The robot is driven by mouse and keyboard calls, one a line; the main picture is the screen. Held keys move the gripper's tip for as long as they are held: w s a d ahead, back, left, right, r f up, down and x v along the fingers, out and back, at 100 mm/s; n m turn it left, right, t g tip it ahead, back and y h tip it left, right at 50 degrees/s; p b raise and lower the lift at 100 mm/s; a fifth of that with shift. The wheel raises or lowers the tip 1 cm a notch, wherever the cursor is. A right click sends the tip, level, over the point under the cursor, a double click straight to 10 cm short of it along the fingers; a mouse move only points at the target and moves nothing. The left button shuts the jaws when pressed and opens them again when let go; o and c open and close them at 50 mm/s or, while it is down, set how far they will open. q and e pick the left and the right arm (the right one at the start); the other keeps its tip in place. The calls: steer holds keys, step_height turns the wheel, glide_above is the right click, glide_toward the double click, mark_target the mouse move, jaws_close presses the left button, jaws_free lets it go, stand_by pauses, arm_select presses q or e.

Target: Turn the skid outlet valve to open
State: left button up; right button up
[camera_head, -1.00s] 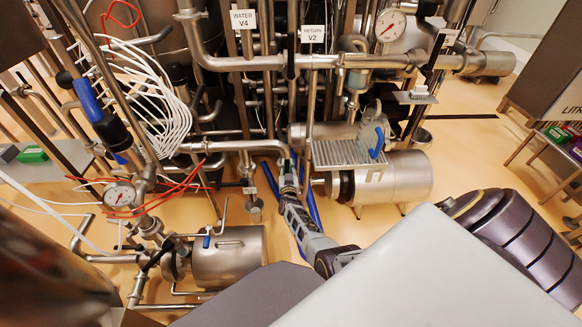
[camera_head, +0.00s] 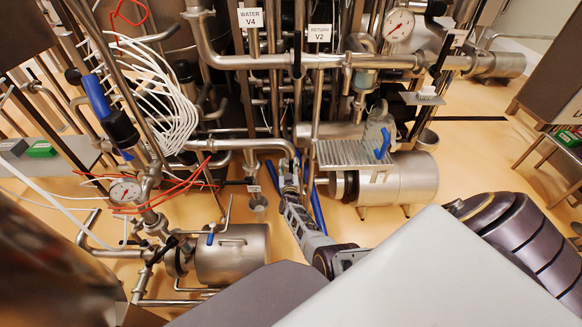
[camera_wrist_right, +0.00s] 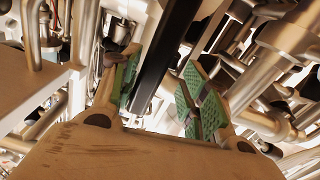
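My right gripper (camera_head: 290,168) reaches in among the steel pipework near the middle of the head view, small and partly lost among pipes. In the right wrist view its two green-padded fingers (camera_wrist_right: 163,90) are spread apart. A black bar (camera_wrist_right: 166,52) runs through the gap between them, and I see no clear contact on both sides. I cannot tell whether this bar is the outlet valve's handle. No label in view names the skid outlet valve. My left gripper is not in view.
Labels WATER V4 (camera_head: 250,18) and RETURN V2 (camera_head: 319,33) hang on the upper pipes. A steel motor (camera_head: 405,180) stands right of the gripper, below a ribbed plate (camera_head: 345,154). A steel cylinder (camera_head: 232,255) stands lower left. Bare floor (camera_head: 480,150) shows at right.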

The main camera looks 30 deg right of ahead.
steer(key=shift+a, duration=0.25)
stand_by(0.3)
